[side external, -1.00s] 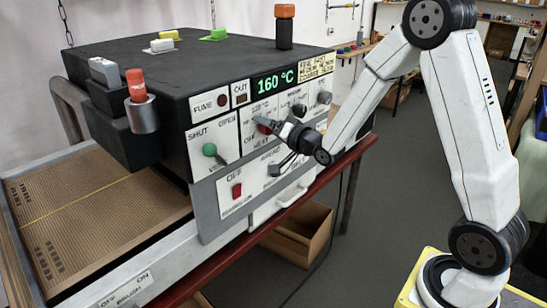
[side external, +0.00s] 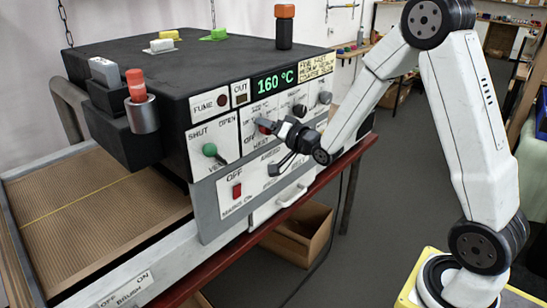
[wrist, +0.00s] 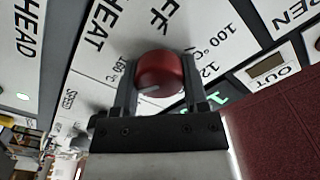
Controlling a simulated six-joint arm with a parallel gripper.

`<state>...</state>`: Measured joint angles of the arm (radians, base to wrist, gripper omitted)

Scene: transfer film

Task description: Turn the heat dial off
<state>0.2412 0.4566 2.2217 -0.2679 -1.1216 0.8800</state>
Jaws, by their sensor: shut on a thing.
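The heat dial is a red round knob (wrist: 160,72) on the white panel of the dryer, with "HEAT" and a partly hidden "OFF" printed around it. It also shows as a small red patch (side external: 265,127) in the side external view, mostly behind my gripper. My gripper (wrist: 159,80) is shut on the dial, one finger on each side. A pale mark shows on the knob's lower-left face in the wrist view; which label it points at is unclear.
Dark knobs (side external: 325,98) sit to the right of the dial. A green-tipped lever (side external: 209,150) and a red switch (side external: 237,190) lie to the left and below. A brown mesh belt (side external: 95,205) runs out at left.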

